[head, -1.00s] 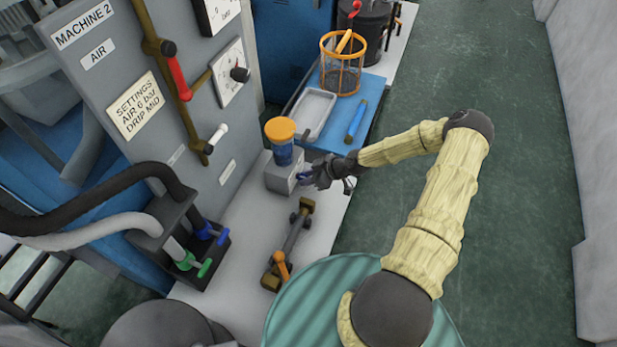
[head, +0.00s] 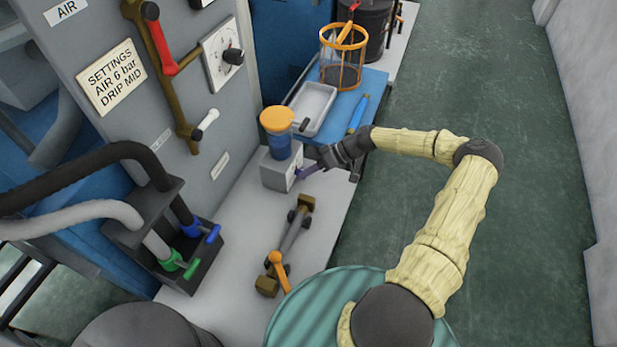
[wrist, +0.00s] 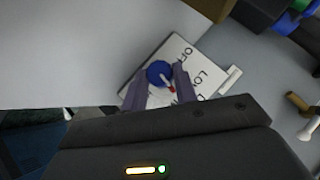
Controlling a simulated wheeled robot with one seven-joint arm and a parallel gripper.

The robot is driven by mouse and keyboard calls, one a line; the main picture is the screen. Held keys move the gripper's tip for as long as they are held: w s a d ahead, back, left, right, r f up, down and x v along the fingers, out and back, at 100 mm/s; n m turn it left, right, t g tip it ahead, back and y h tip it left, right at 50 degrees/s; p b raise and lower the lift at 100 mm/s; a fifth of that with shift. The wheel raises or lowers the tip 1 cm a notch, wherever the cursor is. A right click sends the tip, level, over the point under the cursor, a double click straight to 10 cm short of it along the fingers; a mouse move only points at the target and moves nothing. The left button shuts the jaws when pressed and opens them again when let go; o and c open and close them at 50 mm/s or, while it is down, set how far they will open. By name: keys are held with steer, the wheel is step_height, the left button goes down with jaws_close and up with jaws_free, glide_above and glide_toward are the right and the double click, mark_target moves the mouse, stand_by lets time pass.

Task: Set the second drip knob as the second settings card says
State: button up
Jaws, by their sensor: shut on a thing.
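The settings card (head: 112,78) on the grey machine panel reads "SETTINGS AIR 6 bar DRIP MID". A grey drip box (head: 275,170) with a blue cup and orange lid (head: 277,119) stands on the pale ledge below it. My gripper (head: 307,173) is at the box's right face, and its jaws hide the knob in the head view. In the wrist view the blue drip knob (wrist: 158,71) lies between my purple fingers (wrist: 160,84), which are shut on it. Its red-tipped pointer (wrist: 170,88) points to the lower right. The white dial plate (wrist: 186,57) shows "OFF" and "LOW"; other marks are hidden by the fingers.
A brass-ended tool (head: 290,235) lies on the ledge in front of the box. A blue board (head: 374,84) behind it carries a grey tray (head: 312,108), an orange wire basket (head: 343,62) and a blue rod (head: 357,114). The green floor at right is clear.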

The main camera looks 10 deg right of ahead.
steer(key=shift+w+d+f+m+g+y+b, duration=0.15)
steer(key=shift+m+g+y+b, duration=0.35)
steer(key=shift+b, duration=0.25)
steer(key=shift+w+f+m+g+y+b, duration=0.1)
steer(key=shift+m+g+y+b, duration=0.35)
steer(key=shift+y+b, duration=0.2)
steer(key=o, duration=1)
steer(key=shift+c, duration=0.2)
step_height(320, 180, up, 10)
